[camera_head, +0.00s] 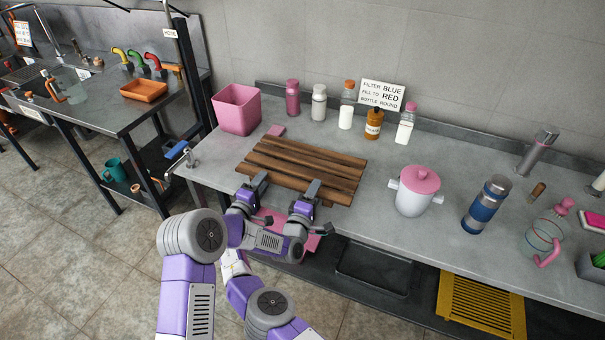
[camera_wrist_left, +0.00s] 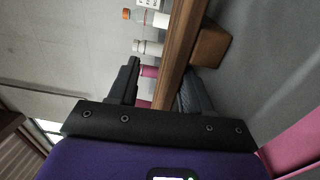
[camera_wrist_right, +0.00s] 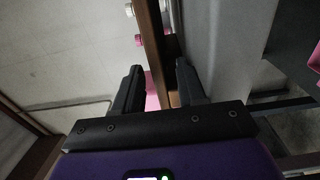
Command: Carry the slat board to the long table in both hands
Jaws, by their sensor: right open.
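The slat board (camera_head: 290,168) is brown wood with several parallel slats and lies flat on the grey metal counter (camera_head: 215,165). My left gripper (camera_head: 313,190) is at the board's near edge, towards its right end. In the left wrist view the board's edge (camera_wrist_left: 181,45) runs between the fingers, with a gap on one side. My right gripper (camera_head: 257,182) is at the near edge, towards the left end, with its fingers apart. In the right wrist view the board's edge (camera_wrist_right: 153,40) runs between or just beyond the fingertips; contact is unclear.
A pink bin (camera_head: 238,110) stands behind the board's left end. Bottles and a sign (camera_head: 381,94) line the back. A white pot with a pink lid (camera_head: 416,190) and a blue flask (camera_head: 486,204) stand right. Another table (camera_head: 110,112) with an orange tray (camera_head: 144,90) is at left.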

